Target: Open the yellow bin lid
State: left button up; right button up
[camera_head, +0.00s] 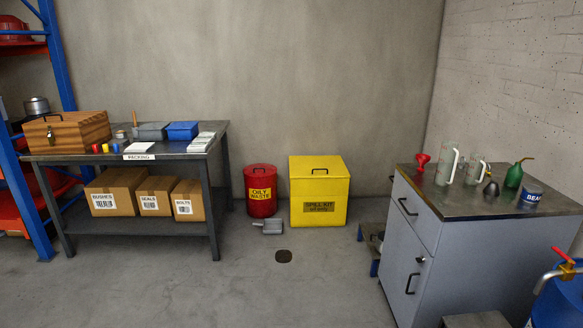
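The yellow bin (318,205) stands on the floor against the back wall, near the middle of the camera_head view. It has a dark label reading "SPILL KIT" on its front. Neither of my grippers shows in this view, and nothing touches the lid.
A red "OILY WASTE" can (260,190) stands left of the bin, with a grey dustpan (267,226) on the floor before it. A packing table (135,158) is at left, a grey cabinet (418,230) at right.

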aim_at(300, 166)
jog(key=i, duration=2.15)
